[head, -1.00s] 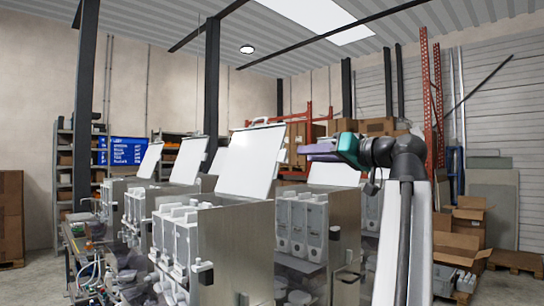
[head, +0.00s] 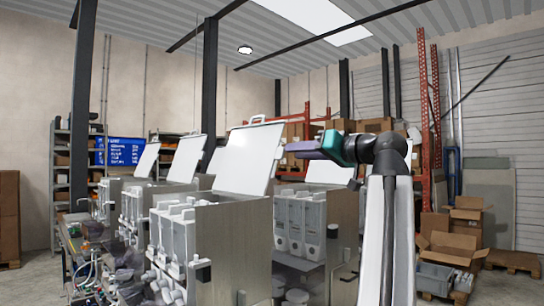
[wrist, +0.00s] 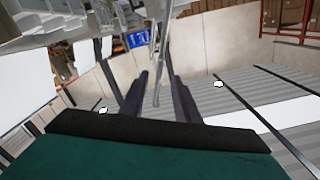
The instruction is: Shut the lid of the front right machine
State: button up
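The nearest machine (head: 230,245), a steel box with pale containers on its left face, stands left of centre in the head view. Its white lid (head: 247,160) is raised, leaning back, with a handle (head: 265,119) on its top edge. A second machine (head: 342,232) stands to its right and further back; its lid (head: 330,172) is also up, partly behind my arm. My teal gripper (head: 288,148) points left, its purple fingers close to the right edge of the nearest lid; touch cannot be told. In the wrist view the fingers (wrist: 157,78) stand apart with a gap, holding nothing visible.
More machines with raised lids (head: 187,158) stand behind to the left. Cables and fittings (head: 88,270) lie low at the left.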

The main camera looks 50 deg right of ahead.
aim_at(277, 152)
jog(key=w+p, duration=0.1)
jog(key=w, duration=0.5)
jog(key=w+p, duration=0.1)
jog(key=w, duration=0.2)
jog(key=shift+w+d+r+p, duration=0.1)
jog(key=shift+w+d+p, duration=0.15)
jog(key=shift+d+p, duration=0.1)
jog(key=shift+w, duration=0.7)
grip_shut()
